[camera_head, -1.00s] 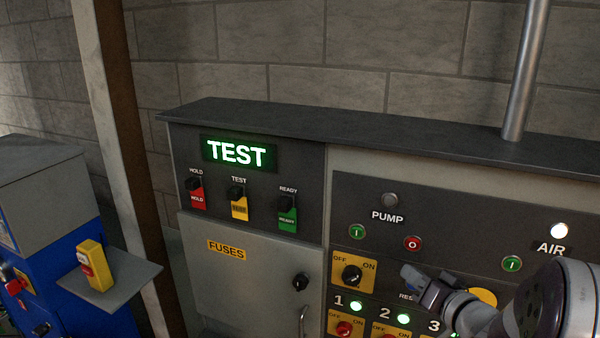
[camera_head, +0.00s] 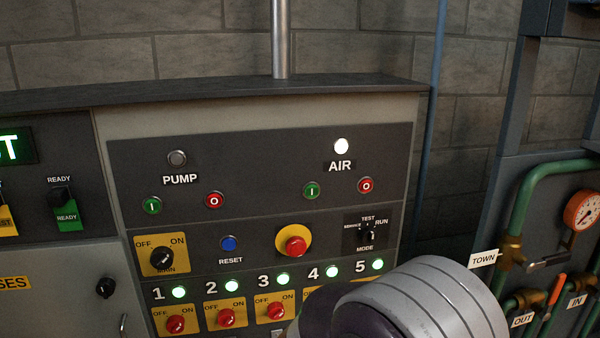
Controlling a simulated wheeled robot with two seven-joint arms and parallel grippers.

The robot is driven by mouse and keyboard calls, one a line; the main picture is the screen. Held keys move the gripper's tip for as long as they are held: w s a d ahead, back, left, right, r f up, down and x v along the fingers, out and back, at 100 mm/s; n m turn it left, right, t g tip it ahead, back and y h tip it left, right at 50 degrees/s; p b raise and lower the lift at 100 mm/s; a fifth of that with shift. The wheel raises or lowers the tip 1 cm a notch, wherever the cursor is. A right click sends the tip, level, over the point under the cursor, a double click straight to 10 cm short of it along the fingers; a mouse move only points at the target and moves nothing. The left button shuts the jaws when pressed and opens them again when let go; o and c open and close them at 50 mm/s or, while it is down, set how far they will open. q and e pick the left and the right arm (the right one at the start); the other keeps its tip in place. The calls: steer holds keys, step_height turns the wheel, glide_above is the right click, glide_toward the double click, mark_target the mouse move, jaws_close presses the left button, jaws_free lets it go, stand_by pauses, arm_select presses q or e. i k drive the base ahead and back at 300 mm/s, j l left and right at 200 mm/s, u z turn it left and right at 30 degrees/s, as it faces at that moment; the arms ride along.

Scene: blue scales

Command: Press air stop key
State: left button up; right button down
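The air stop key, a red button marked O (camera_head: 366,185), sits on the dark upper panel under the AIR label (camera_head: 340,166). The green air key marked I (camera_head: 312,191) is to its left. The round air lamp (camera_head: 341,146) above is lit white. One of my arms shows as a large grey rounded link at the bottom right, below the keys and covering part of the lower panel. Its gripper is not visible, and no gripper touches the red air key. My other arm is out of view.
The PUMP keys, green (camera_head: 152,205) and red (camera_head: 214,200), are to the left. A red emergency button (camera_head: 295,246), blue RESET button (camera_head: 229,243) and mode switch (camera_head: 367,235) lie below. Green pipes (camera_head: 520,205) and a gauge (camera_head: 581,211) stand at the right.

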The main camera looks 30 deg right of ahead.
mark_target(366, 185)
steer(key=z, duration=1.05)
